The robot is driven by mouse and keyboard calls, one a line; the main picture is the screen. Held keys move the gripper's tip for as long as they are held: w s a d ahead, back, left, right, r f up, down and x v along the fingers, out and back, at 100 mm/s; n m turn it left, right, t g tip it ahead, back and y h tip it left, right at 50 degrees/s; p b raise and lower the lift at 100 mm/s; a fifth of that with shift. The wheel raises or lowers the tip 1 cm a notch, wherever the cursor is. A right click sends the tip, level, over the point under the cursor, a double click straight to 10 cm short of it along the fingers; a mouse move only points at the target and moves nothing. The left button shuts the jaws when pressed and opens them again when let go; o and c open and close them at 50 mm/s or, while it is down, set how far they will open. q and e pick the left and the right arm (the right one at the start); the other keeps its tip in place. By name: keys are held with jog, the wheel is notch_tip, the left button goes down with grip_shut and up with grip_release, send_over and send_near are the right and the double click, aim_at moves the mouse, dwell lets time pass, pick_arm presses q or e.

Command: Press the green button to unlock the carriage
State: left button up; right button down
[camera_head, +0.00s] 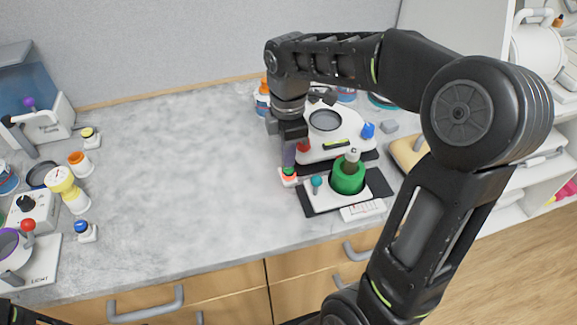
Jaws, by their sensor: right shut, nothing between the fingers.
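A small button with a green top and a red-orange ring (289,177) sits on a white base near the front right of the counter. My right gripper (289,158) points down directly over it, with its shut fingertips at or just above the green top; I cannot tell whether they touch. The carriage is not clearly identifiable; a white device with a round dark top (335,122) stands behind, and a black tray (378,184) holds a green cylinder (348,178) to the right. My left gripper is not in view.
A teal knob (317,182) and a white label plate (362,210) are close to the right of the button. A blue-knobbed piece (368,130) stands behind. The middle counter (180,160) is clear.

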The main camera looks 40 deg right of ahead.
jog(key=shift+f+b, duration=0.65)
jog(key=shift+f, duration=0.35)
dwell(0.5)
notch_tip(320, 180, up, 7)
jog(key=p, duration=0.6)
jog(key=shift+r, duration=0.1)
dwell(0.5)
